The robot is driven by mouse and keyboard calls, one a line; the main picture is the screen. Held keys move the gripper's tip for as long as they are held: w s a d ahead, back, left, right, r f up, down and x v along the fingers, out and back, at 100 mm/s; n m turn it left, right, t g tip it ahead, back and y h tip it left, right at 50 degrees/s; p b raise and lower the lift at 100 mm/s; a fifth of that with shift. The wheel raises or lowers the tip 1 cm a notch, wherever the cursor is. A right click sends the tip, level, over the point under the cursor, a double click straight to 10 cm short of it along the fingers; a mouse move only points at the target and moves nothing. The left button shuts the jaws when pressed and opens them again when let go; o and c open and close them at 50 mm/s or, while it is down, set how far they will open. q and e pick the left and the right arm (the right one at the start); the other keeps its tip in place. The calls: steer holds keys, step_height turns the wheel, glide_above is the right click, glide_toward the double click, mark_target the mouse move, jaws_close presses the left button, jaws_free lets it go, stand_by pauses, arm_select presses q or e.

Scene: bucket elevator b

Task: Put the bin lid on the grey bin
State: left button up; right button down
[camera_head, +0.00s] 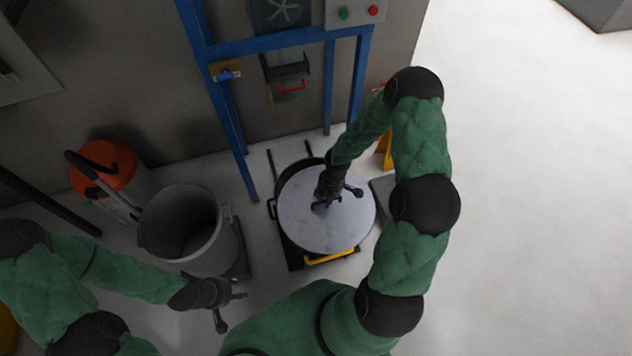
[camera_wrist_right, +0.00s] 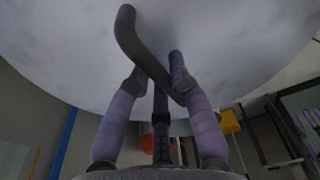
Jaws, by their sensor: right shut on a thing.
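The bin lid (camera_head: 345,222) is a pale grey disc with a dark bar handle (camera_wrist_right: 140,45), seen close in the right wrist view. My right gripper (camera_head: 328,197) is shut on this handle from above. The lid covers most of a dark round container (camera_head: 287,184), whose rim shows at its upper left; I cannot tell whether lid and container touch. An open grey bin (camera_head: 212,257) stands to the left, upright and uncovered. My left gripper (camera_head: 230,308) is open and empty, in front of the grey bin's lower right.
A blue frame (camera_head: 235,130) with a control box (camera_head: 355,12) stands behind. An orange-topped vacuum (camera_head: 105,165) is left of the grey bin. A yellow bar (camera_head: 332,257) shows at the dark container's base. The floor at right is clear.

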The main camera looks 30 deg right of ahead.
steer(key=shift+s+r, duration=0.1)
steer(key=shift+s, duration=0.05)
steer(key=shift+a, duration=0.1)
steer(key=w+a+r+m, duration=0.2)
steer(key=a+r+m, duration=0.3)
steer(key=r+m, duration=0.2)
steer(key=w+a+r+m+t+h, duration=0.1)
steer(key=w+a+r+m, duration=0.2)
steer(key=a+r+m, duration=0.3)
steer(key=shift+w+r+m, duration=0.2)
steer(key=shift+r+m, duration=0.9)
steer(key=shift+r, duration=1.05)
steer(key=shift+a, duration=0.1)
